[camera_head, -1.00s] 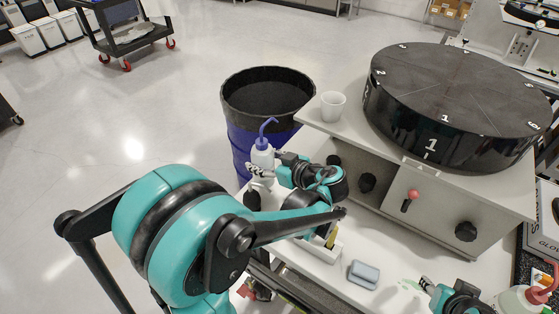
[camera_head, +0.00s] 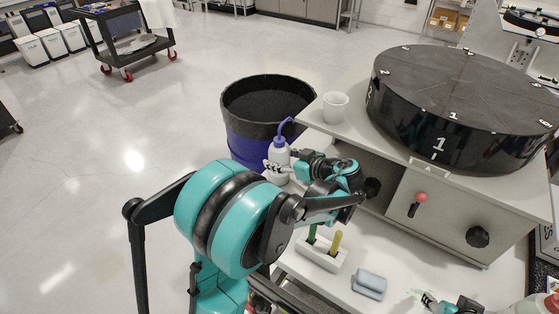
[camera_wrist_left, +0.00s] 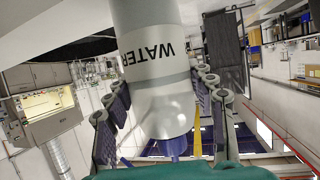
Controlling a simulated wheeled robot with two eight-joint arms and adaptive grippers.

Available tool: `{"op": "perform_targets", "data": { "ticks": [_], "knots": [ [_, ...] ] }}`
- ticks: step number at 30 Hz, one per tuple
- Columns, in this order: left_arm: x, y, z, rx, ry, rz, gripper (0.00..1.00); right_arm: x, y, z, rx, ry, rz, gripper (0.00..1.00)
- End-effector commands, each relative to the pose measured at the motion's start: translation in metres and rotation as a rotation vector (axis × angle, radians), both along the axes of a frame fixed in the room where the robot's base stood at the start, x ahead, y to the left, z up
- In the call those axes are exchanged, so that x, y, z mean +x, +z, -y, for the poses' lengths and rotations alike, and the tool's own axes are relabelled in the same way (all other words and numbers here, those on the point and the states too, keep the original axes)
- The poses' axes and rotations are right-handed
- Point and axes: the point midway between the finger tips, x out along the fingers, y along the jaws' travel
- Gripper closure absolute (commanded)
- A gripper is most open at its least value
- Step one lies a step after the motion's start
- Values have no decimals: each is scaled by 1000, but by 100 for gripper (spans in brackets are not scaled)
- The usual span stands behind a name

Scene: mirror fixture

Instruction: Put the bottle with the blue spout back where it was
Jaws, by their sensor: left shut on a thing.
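The white bottle with the blue spout (camera_head: 279,151) is upright in the head view, at the counter's left edge in front of the bin. My left gripper (camera_head: 279,168) is shut around its body from the right. In the left wrist view the bottle (camera_wrist_left: 152,55) shows the word WATER between the two fingers, its spout pointing down the picture. I cannot tell whether its base touches the counter. My right gripper (camera_head: 430,300) shows only in part at the bottom edge, and its jaws are unclear.
A blue and black bin (camera_head: 250,146) stands behind the bottle. A white cup (camera_head: 335,107) sits on the grey fixture, left of a black turntable (camera_head: 440,130). A white holder (camera_head: 322,256) with green and yellow handles and a blue-grey block (camera_head: 369,284) are on the white counter.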

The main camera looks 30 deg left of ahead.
Motion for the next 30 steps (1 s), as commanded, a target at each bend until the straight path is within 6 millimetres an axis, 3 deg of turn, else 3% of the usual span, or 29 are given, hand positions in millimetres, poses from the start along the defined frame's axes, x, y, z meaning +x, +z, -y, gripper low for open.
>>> {"op": "perform_targets", "data": {
  "ticks": [6,7,9,20,30],
  "knots": [
    [0,-2,0,1,0,0,55,0,-2,0,0,0,0,60],
    [0,-2,0,0,0,0,37,0,-1,0,0,0,0,60],
    [0,-1,0,0,0,0,24,0,0,0,0,0,0,60],
    [0,3,0,0,0,0,24,0,3,0,0,0,0,60],
    [-14,30,59,0,-5,0,24,0,28,0,0,0,0,60]
  ]
}}
